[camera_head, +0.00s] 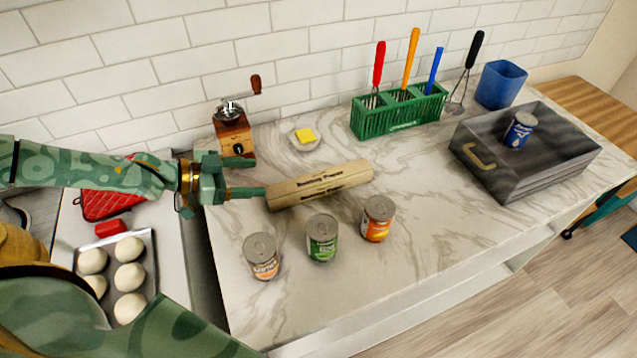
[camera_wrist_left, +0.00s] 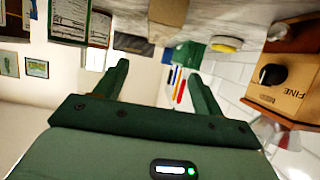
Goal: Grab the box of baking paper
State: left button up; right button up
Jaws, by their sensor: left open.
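The box of baking paper (camera_head: 320,184) is a long tan carton lying on the marble counter, its left end toward my left gripper. My left gripper (camera_head: 257,177) is open and empty at that left end. The near fingertip meets the box's end in the picture; I cannot tell whether they touch. In the left wrist view the tan box (camera_wrist_left: 168,12) shows at the top edge, beyond and between the open fingers (camera_wrist_left: 158,72). My right gripper is not in view.
Several cans stand in front of the box, including a green one (camera_head: 322,238). A coffee grinder (camera_head: 233,132) and butter dish (camera_head: 304,138) stand behind. A green utensil rack (camera_head: 398,112) and grey crate (camera_head: 487,178) are farther right. Counter right of the box is clear.

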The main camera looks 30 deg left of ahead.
pick_arm(q)
jog(key=b, duration=0.1)
send_near(314, 180)
jog(key=x, duration=0.4)
jog(key=shift+w+a+r, duration=0.15)
jog(key=shift+w, duration=0.05)
jog(key=b+x, duration=0.1)
jog(key=x, duration=0.4)
jog(key=shift+d+f+b, duration=0.2)
jog(key=shift+f+b, duration=0.05)
jog(key=shift+b, duration=0.05)
jog(key=c, duration=1.2)
